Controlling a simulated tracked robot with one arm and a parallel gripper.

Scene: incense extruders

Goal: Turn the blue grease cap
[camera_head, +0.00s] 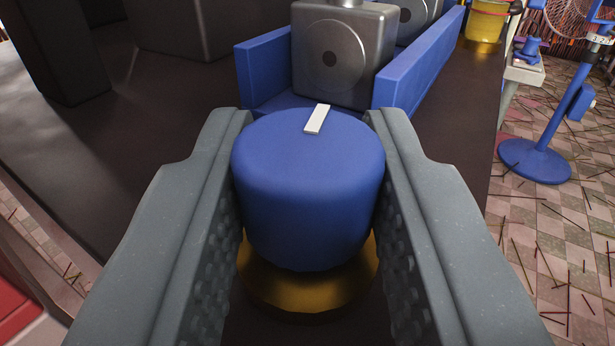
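The blue grease cap (308,190) is a round blue knob with a white mark on its top near the far edge, a little right of centre. It stands upright on a round brass base (308,290) in the middle of the view. My gripper (308,130) has one grey finger on each side of the cap. The fingers' inner faces lie against or very close to the cap's left and right sides. The lower part of the brass base is partly hidden between the fingers.
Just behind the cap is a blue bracket (415,65) holding a grey metal block (340,50) with a round dark hole. Dark machine surface lies to the left. At right, a blue fan stand (535,160) is on a tiled floor (550,250) strewn with thin sticks.

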